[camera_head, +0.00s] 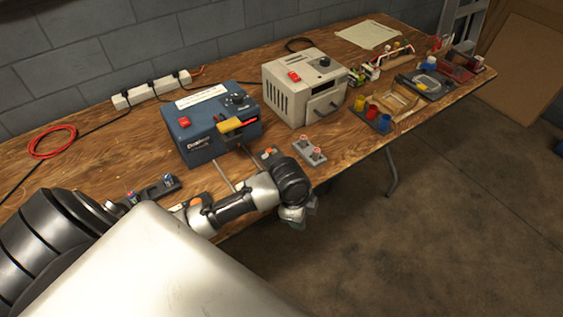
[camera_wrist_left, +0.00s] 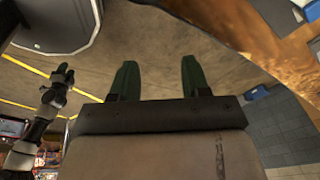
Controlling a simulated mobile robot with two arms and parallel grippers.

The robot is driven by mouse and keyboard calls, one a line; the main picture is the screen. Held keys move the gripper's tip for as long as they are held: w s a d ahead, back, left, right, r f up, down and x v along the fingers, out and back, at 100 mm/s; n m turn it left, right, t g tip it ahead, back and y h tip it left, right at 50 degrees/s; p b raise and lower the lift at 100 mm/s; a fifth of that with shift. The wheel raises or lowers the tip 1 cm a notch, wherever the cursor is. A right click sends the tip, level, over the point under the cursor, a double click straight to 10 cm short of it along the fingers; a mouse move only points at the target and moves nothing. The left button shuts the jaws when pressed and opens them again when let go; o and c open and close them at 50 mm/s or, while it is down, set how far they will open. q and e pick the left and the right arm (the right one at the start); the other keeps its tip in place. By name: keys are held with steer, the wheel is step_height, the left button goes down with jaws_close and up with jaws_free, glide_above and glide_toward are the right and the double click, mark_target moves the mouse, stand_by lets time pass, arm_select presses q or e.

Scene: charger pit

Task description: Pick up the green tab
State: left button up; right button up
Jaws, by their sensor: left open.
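I cannot clearly make out a green tab in either view. Small green and yellow bits (camera_head: 357,76) show beside the beige charger, too small to identify. My left gripper (camera_wrist_left: 159,80) is open in the left wrist view, with two dark green fingers wide apart and nothing between them. In the head view my left arm reaches along the front table edge, and its gripper (camera_head: 298,213) hangs just off that edge, partly hidden by the wrist. My right arm's gripper (camera_wrist_left: 62,80) seems to show small at left in the wrist view; its opening is unclear.
A blue charger (camera_head: 207,125) with a yellow handle and a beige charger (camera_head: 303,88) stand on the wooden table (camera_head: 100,157). A power strip (camera_head: 150,90) and red cable (camera_head: 53,142) lie behind. Colored cups (camera_head: 371,111) and trays crowd the right. Floor in front is clear.

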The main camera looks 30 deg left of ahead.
arm_select(q)
steer(key=w+a+r+m, duration=0.1)
steer(key=w+a+r, duration=0.1)
steer(key=w+a+r+m, duration=0.2)
steer(key=w, duration=0.1)
steer(key=w+a+r+m+g+y, duration=0.1)
steer(key=w+a+r, duration=0.1)
steer(key=a, duration=0.1)
steer(key=shift+w+m, duration=0.25)
steer(key=shift+m, duration=0.15)
steer(key=w+a+r+m, duration=0.2)
steer(key=w+a+r, duration=0.2)
steer(key=a+r, duration=0.25)
glide_above(279, 162)
steer(key=shift+m+g+y, duration=0.3)
steer(key=f, duration=0.5)
steer(key=shift+w+a+f, duration=0.25)
steer(key=shift+w+f, duration=0.1)
steer(key=shift+f, duration=0.05)
steer(key=shift+s+d+f, duration=0.15)
steer(key=shift+f, duration=1.2)
steer(key=shift+s+d+f, duration=0.1)
steer(key=shift+f, duration=1.25)
jaws_close()
